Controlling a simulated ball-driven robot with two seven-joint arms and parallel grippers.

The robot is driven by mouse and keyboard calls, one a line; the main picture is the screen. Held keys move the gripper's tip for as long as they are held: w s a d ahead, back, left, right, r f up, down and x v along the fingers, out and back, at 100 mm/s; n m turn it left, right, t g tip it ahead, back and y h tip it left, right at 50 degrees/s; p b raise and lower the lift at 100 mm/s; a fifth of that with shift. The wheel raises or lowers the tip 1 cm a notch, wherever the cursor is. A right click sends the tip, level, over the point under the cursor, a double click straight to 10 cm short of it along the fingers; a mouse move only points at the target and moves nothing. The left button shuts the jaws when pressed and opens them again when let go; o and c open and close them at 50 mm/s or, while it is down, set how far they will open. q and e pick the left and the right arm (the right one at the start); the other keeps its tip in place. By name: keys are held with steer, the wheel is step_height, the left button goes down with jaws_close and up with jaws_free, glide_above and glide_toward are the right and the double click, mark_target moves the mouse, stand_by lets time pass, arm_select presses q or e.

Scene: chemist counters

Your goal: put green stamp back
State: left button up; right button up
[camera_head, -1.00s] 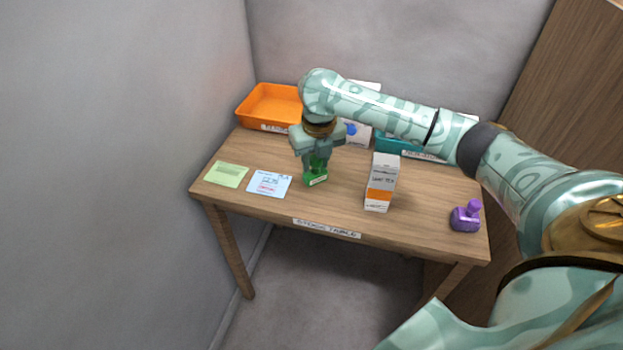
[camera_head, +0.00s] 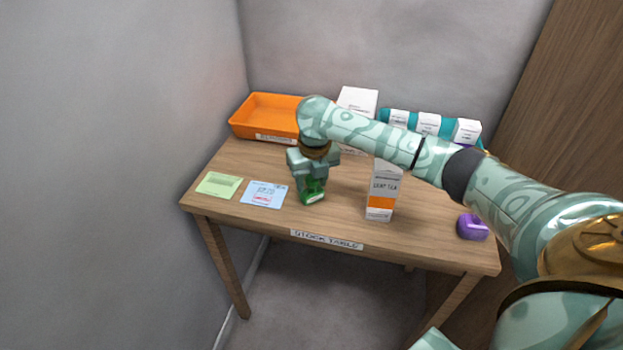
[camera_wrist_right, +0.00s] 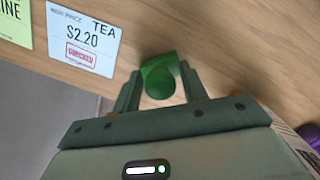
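The green stamp (camera_head: 313,194) is at the front left of the stock table, right of the blue price card (camera_head: 264,194). My right gripper (camera_head: 312,180) points down over it, shut on its upper part. In the right wrist view the stamp (camera_wrist_right: 160,80) sits between the two fingers (camera_wrist_right: 161,90). I cannot tell whether its base touches the table. The card also shows in the wrist view (camera_wrist_right: 84,38), reading TEA $2.20 with a red boxed mark. A purple stamp (camera_head: 472,227) stands at the table's right end. My left gripper is out of view.
A white and orange tea box (camera_head: 382,190) stands right of the gripper. A green card (camera_head: 219,185) lies at the left edge. An orange tray (camera_head: 262,133), a white box (camera_head: 357,100) and a teal tray with white boxes (camera_head: 386,113) are behind.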

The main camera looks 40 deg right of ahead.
mark_target(314, 182)
steer(key=shift+o, duration=0.2)
steer(key=shift+r, duration=0.15)
step_height(314, 182, up, 12)
steer(key=s+p, duration=0.1)
steer(key=p, duration=0.5)
steer(key=shift+s+a, duration=0.2)
steer(key=shift+s, duration=0.05)
